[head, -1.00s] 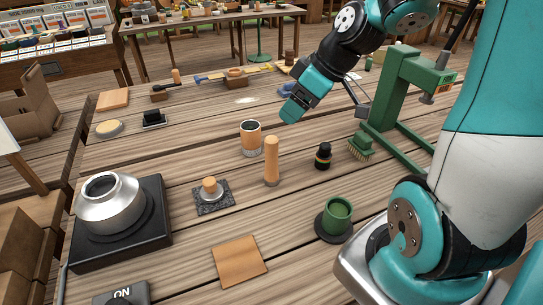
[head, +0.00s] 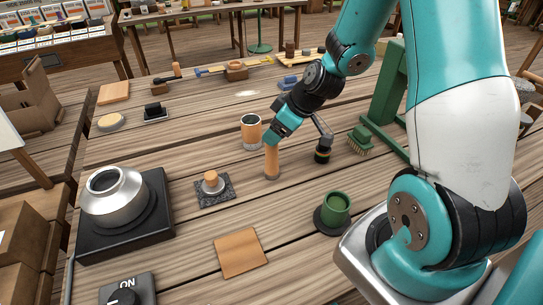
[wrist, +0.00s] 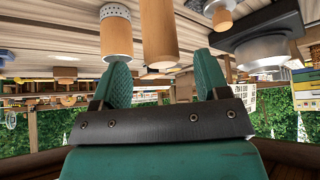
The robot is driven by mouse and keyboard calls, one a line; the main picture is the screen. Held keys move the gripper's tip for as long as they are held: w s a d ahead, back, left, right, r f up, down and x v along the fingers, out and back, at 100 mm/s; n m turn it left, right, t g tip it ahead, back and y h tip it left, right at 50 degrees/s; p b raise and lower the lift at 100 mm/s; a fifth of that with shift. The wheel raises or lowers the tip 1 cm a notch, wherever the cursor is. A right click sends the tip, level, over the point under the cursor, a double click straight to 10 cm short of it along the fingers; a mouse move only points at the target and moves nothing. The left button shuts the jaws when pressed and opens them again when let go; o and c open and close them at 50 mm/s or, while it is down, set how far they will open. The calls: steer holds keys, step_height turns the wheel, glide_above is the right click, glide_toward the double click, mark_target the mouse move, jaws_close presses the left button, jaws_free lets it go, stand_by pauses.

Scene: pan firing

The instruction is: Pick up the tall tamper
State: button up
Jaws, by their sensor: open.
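The tall tamper, a plain light-wood cylinder (head: 272,162), stands upright on the table in the middle of the head view. My gripper (head: 273,141) is at its top end and covers part of it there. In the wrist view the picture is upside down, and the tall tamper (wrist: 158,32) hangs down from the top edge. Its end shows in the gap between the two green fingers of my gripper (wrist: 162,60). The fingers are apart, with space on both sides of the wood. I cannot tell how far the top reaches between them.
A green cup (head: 336,208) and a metal pot (head: 114,196) stand farther off.

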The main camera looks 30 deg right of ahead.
mark_target(272, 156)
steer(key=shift+p+x, duration=0.55)
steer(key=shift+x, duration=1.75)
steer(key=shift+s, duration=0.1)
jaws_close()
